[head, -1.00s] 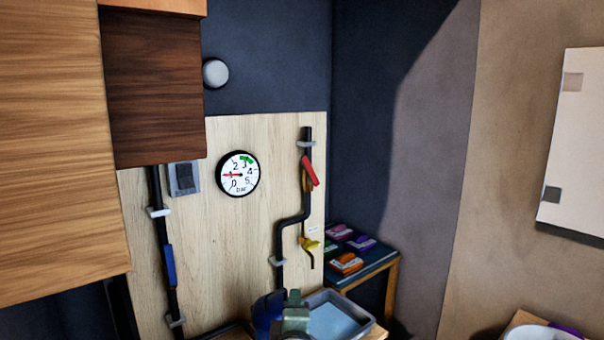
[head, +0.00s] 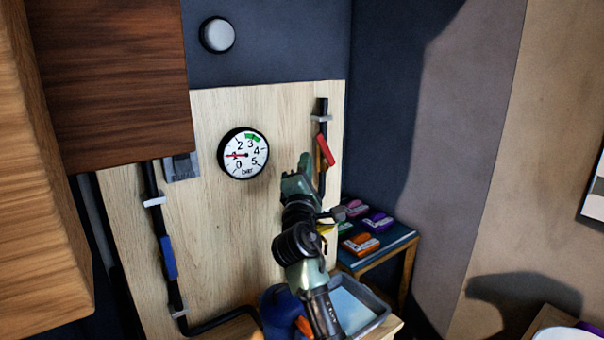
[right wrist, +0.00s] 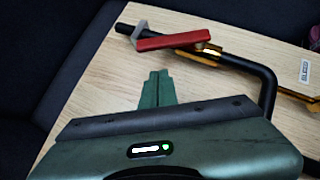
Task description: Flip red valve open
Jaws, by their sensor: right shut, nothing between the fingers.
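The red valve handle (head: 325,151) sits tilted on the upper part of the black pipe at the right of the wooden panel. In the right wrist view the red handle (right wrist: 173,41) lies at a slight angle to the pipe, over a brass valve body (right wrist: 207,53). My right gripper (head: 304,160) is raised in front of the panel, just left of the red handle. In the right wrist view its green fingers (right wrist: 157,86) are together, empty and apart from the handle. My left gripper is out of view.
A pressure gauge (head: 243,154) on the panel has its needle near 1. A blue handle (head: 168,257) is on the left pipe. A yellow tap (head: 326,229) is partly hidden behind my right arm. A grey basin (head: 372,322) stands below. A wooden cabinet (head: 110,80) overhangs at left.

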